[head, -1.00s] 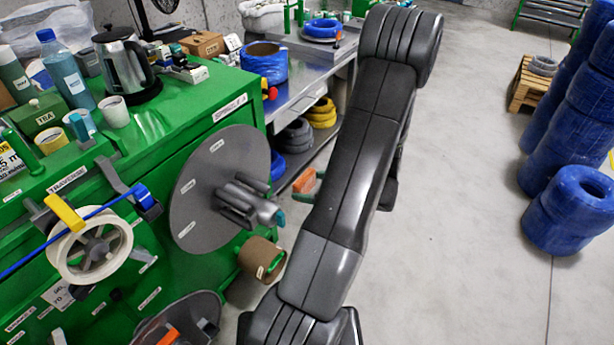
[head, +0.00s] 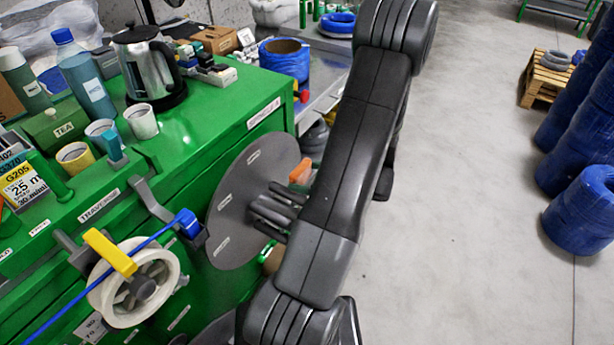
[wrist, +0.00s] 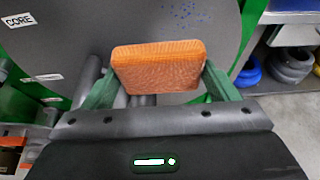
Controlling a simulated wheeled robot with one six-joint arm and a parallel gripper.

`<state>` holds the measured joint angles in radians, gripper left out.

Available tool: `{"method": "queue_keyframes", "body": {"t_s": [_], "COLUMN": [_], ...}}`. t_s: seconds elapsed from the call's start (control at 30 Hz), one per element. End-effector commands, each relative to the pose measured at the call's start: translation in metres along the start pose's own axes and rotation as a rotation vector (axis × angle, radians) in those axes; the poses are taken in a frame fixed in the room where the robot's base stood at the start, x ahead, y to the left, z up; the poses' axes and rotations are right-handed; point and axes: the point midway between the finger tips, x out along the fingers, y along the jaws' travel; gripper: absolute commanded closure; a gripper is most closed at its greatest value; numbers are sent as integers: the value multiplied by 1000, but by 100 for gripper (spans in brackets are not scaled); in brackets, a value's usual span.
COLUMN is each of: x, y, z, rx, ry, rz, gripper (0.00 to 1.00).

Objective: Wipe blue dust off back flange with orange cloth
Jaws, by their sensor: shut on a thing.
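The orange cloth (wrist: 158,67) is a folded, woven pad between the green fingers of my gripper (wrist: 160,85), which is shut on it. In the head view the cloth (head: 300,172) shows at the right edge of the large grey flange disc (head: 232,205), partly hidden by my arm. In the wrist view the flange (wrist: 75,30) fills the background behind the cloth. A patch of blue dust specks (wrist: 184,14) lies on it, above and right of the cloth. I cannot tell whether the cloth touches the flange.
Grey hub bars (head: 275,208) stick out from the flange. A green cabinet (head: 200,150) stands behind it, carrying a kettle (head: 148,65), bottles and cups. A blue cable (head: 70,300) runs over a white pulley (head: 110,300). Blue coils (head: 585,215) stand right; the floor between is clear.

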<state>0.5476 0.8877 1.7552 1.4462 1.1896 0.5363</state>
Motion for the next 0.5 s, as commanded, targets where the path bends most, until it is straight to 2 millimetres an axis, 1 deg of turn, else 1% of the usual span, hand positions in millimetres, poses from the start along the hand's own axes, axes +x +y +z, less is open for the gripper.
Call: {"method": "queue_keyframes", "body": {"t_s": [0.17,0.5], "x": [8,40], "y": [0,0], "z": [4,17], "rx": [0,-1], "ry": [-1,-1], "rz": [1,2], "gripper": [37,37]}}
